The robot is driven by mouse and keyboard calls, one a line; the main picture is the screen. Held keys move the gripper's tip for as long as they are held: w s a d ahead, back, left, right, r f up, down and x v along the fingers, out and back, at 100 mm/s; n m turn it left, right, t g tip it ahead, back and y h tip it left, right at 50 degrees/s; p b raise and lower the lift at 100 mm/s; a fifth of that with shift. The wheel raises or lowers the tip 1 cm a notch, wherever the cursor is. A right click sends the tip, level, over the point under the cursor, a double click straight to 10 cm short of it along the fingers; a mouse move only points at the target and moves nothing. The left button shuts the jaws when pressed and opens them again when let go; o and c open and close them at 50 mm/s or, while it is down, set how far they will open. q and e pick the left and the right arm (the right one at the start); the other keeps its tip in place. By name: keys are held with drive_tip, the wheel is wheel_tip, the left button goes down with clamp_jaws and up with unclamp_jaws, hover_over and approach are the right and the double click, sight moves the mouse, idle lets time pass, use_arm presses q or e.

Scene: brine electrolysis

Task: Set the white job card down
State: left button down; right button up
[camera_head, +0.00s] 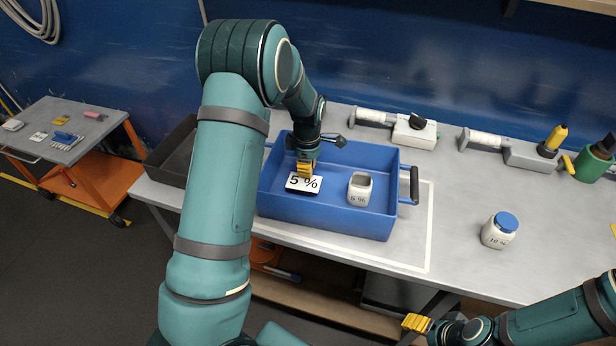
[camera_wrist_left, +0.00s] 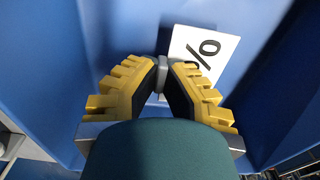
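The white job card (camera_head: 303,183), printed "5 %", is inside the blue tray (camera_head: 325,220), left of a white "5 %" jar (camera_head: 360,190). A dark shadow shows just below its front edge; I cannot tell whether it touches the tray floor. My left gripper (camera_head: 305,170) points down at the card's far edge. In the left wrist view its yellow fingers (camera_wrist_left: 162,72) converge on a small grey piece beside the card (camera_wrist_left: 205,52), whose "%" shows. My right gripper (camera_head: 416,323) is at the lower right, away from the tray; its finger gap is unclear.
A white jar with a blue lid (camera_head: 500,230) stands right of the tray on the grey bench (camera_head: 455,200). A dark bin (camera_head: 170,155) is at the tray's left. Grey devices (camera_head: 410,130) line the back. A small cart (camera_head: 65,120) stands far left.

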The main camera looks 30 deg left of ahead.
use_arm(q)
drive_tip(key=shift+f, duration=1.45)
drive_tip(key=c, duration=1.1)
unclamp_jaws()
drive_tip(key=shift+w+f+b, duration=0.1)
drive_tip(key=shift+b, duration=0.2)
drive_tip(key=shift+c, duration=0.2)
wheel_tip(320, 180, up, 12)
drive_tip(key=p, duration=0.2)
drive_tip(key=shift+p, duration=0.4)
drive_tip(key=shift+r, duration=0.2)
